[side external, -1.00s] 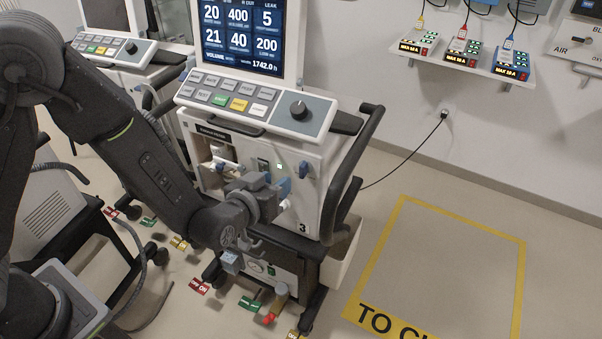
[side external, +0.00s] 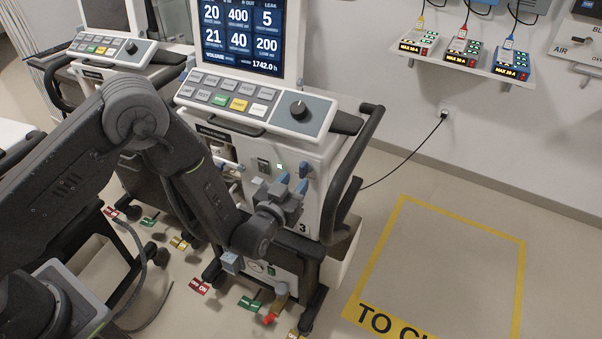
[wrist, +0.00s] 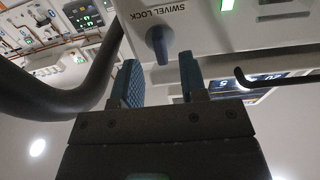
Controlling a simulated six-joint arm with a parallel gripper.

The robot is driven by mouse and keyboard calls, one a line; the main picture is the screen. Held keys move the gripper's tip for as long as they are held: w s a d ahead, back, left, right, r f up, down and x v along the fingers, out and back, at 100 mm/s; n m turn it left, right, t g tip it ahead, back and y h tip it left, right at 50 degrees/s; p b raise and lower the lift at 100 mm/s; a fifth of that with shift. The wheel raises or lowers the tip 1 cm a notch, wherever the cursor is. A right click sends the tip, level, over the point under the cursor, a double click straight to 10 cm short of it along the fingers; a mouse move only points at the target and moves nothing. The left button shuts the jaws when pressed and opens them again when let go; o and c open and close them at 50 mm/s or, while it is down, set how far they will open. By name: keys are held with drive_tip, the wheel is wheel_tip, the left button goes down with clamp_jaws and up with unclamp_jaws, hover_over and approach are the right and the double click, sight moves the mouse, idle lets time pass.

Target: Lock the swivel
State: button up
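In the side view the knob (side external: 306,168) is at the front's upper right, just beyond my fingers. My gripper (wrist: 161,62) is open, its two blue-padded fingers spread to either side of the knob's narrow end. It also shows in the side view (side external: 292,183), pointing at the front panel. The fingers look clear of the knob; I cannot tell the exact depth gap.
A black side handle (side external: 357,160) rises right of the front and looms at the left in the wrist view. Coloured castor pedals (side external: 250,303) sit low.

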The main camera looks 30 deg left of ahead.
sight(301, 174)
drive_tip(key=shift+w+a, duration=0.15)
drive_tip(key=shift+w, duration=1.9)
drive_tip(key=shift+c, duration=0.2)
clamp_jaws()
